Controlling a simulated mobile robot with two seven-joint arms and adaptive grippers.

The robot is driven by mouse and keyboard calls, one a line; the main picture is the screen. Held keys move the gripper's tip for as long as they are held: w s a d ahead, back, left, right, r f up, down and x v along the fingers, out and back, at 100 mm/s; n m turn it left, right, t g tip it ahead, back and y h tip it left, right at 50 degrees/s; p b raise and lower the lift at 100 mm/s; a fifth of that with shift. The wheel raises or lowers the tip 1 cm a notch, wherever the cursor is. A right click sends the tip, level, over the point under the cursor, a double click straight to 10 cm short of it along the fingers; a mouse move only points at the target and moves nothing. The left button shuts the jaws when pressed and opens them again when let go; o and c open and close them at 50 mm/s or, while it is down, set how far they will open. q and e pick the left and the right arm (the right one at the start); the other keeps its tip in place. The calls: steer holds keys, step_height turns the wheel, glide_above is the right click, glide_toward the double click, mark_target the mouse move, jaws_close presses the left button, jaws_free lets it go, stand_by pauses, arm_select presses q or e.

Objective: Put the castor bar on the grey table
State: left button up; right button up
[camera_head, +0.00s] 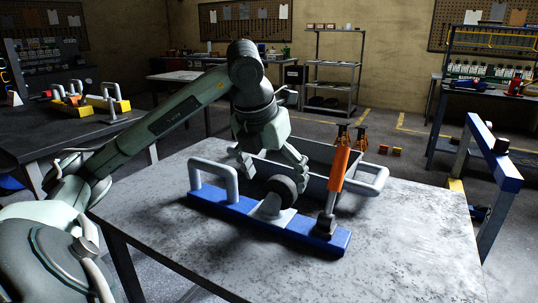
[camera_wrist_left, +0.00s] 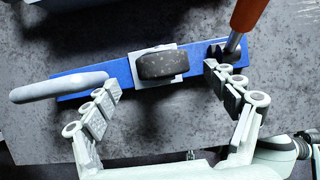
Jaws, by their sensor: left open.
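The castor bar (camera_head: 232,205) is a long blue bar with a pale handle at its left end and a dark castor wheel in the middle. It lies on the speckled grey table (camera_head: 410,255). An orange-handled upright part (camera_head: 340,170) stands at its right end; I cannot tell how it is joined. My left gripper (camera_head: 273,172) is open above the bar's middle, fingers pointing down. In the left wrist view its fingers (camera_wrist_left: 161,80) are spread on either side of the castor wheel (camera_wrist_left: 164,65), not closed on the blue bar (camera_wrist_left: 120,78). My right gripper is not in view.
A grey tray (camera_head: 318,157) with pale handles is close behind the bar. A blue-topped frame (camera_head: 495,160) rises at the table's right edge. The table's front and right are bare. A dark table (camera_head: 30,130) with yellow handled parts (camera_head: 85,108) stands left.

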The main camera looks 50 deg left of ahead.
arm_select(q)
steer(key=v, duration=0.4)
steer(key=shift+r, duration=0.3)
steer(key=shift+v, duration=1.25)
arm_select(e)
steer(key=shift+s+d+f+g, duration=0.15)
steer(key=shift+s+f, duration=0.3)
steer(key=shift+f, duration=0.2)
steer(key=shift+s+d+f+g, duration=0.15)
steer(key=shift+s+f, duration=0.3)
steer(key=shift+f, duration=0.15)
